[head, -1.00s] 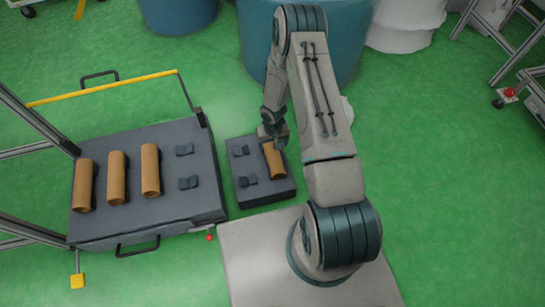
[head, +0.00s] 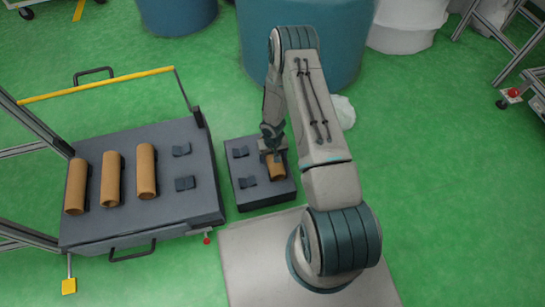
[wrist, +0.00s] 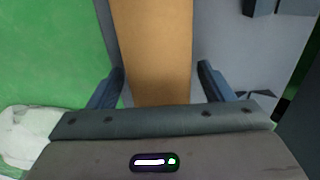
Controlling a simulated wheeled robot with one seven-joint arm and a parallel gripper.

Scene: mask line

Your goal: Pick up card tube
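A brown card tube (head: 276,167) lies on the small dark tray (head: 262,196) in front of my base. In the wrist view the tube (wrist: 155,50) runs lengthwise between the two fingers. My gripper (head: 271,153) is over the far part of this tube, and it hides that end. In the wrist view the gripper (wrist: 162,80) is open, with a gap between each finger and the tube's sides. Three more card tubes lie on the larger cart at the left: a left one (head: 76,186), a middle one (head: 110,179) and a right one (head: 146,171).
The cart (head: 200,190) has a yellow bar (head: 95,85) along its far side and empty dark holders (head: 185,183). Large blue drums (head: 345,50) stand behind my arm. A white crumpled thing (head: 343,111) lies on the green floor near them.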

